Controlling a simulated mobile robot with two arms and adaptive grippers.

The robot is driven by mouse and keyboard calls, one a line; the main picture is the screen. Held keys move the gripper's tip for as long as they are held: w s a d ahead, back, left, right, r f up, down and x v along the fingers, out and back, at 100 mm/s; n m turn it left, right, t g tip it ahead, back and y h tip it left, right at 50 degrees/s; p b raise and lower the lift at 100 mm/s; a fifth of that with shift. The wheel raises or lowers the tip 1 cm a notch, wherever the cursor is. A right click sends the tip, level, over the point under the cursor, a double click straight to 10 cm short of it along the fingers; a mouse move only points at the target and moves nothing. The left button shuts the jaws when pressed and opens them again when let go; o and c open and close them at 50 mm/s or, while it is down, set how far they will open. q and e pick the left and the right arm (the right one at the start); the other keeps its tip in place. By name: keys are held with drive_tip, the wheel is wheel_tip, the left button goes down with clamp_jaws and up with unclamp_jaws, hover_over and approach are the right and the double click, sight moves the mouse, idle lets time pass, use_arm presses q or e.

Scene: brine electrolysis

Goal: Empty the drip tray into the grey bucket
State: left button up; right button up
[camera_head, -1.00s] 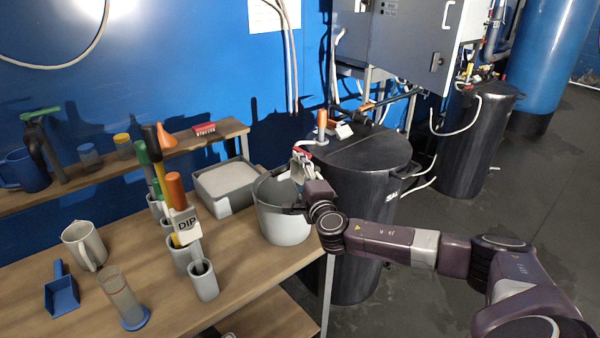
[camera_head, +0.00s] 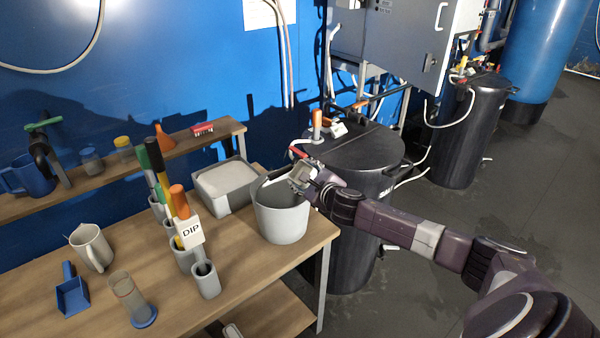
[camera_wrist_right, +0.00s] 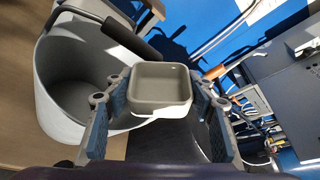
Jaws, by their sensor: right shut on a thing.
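The grey bucket (camera_head: 282,220) stands upright at the right end of the wooden bench, open at the top. My right gripper (camera_head: 298,177) is at the bucket's right rim, in from the right. It is shut on the drip tray, a small square grey tray (camera_wrist_right: 160,88) with rounded corners, seen between the two fingers in the wrist view. The tray's open face is toward the wrist camera, and I see no clear liquid in it. In that view the bucket (camera_wrist_right: 55,122) lies left of the tray, with its dark handle grip close by. My left gripper is not in view.
A lidded dark barrel (camera_head: 350,155) stands just right of the bench. A grey tub (camera_head: 226,188) sits left of the bucket. Holders with tools and a DIP label (camera_head: 190,232), a jug (camera_head: 92,247), a blue scoop (camera_head: 70,290) and a cylinder (camera_head: 132,298) stand further left.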

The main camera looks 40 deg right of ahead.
drive_tip(key=shift+d+r+m+y, duration=0.2)
drive_tip(key=shift+d+m+y, duration=0.1)
drive_tip(key=shift+m, duration=0.2)
drive_tip(key=m+y+p, duration=0.1)
drive_tip(key=p, duration=0.2)
drive_tip(key=r+m+y+p, duration=0.1)
drive_tip(key=p, duration=0.2)
drive_tip(key=shift+d+r+m+g+p, duration=0.2)
drive_tip(key=shift+d+m+g+p, duration=0.1)
drive_tip(key=shift+d+m+g, duration=0.1)
drive_tip(key=shift+w+m+y+p, duration=0.1)
drive_tip(key=shift+m+y+p, duration=0.2)
drive_tip(key=shift+m+p, duration=0.3)
drive_tip(key=shift+f+m+y, duration=0.1)
drive_tip(key=shift+m+y, duration=0.2)
drive_tip(key=shift+f, duration=0.1)
